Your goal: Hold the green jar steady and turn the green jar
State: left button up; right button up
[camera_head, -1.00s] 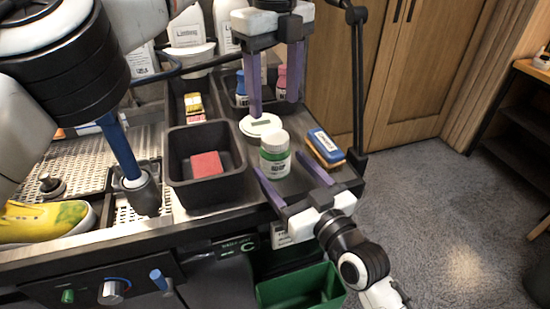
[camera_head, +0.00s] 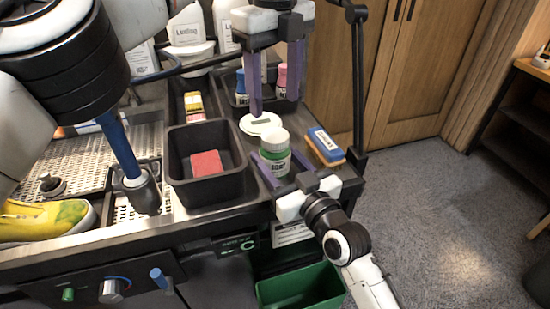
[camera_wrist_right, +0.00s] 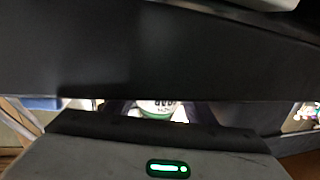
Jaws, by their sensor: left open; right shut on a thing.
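The green jar (camera_head: 275,143) has a white lid and a green-and-white label. It stands upright near the right end of the cart top, and part of it shows in the right wrist view (camera_wrist_right: 157,108). My right gripper (camera_head: 276,160) reaches in from the front edge and is shut on the jar, one purple finger on each side. My left gripper (camera_head: 274,106) is open and empty, pointing down behind the jar, above and beside a white round disc (camera_head: 261,124). The contact of the right fingers is partly hidden.
A blue brush with a tan underside (camera_head: 325,147) lies just right of the jar. A black bin with a red sponge (camera_head: 207,163) stands to the left. Blue- and pink-capped bottles (camera_head: 282,80) stand behind, near my left gripper. A yellow shoe (camera_head: 45,218) lies far left.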

aim_at(275, 135)
pick_arm(q)
jog(key=m, duration=1.3)
jog(key=shift+m, duration=0.3)
jog(key=m, duration=0.6)
jog(key=shift+m, duration=0.3)
jog(key=m, duration=1)
jog(key=shift+m, duration=0.3)
jog(key=m, duration=0.8)
jog(key=shift+m, duration=0.4)
jog(key=m, duration=0.5)
jog(key=shift+f+m, duration=0.3)
jog(key=shift+f, duration=3.7)
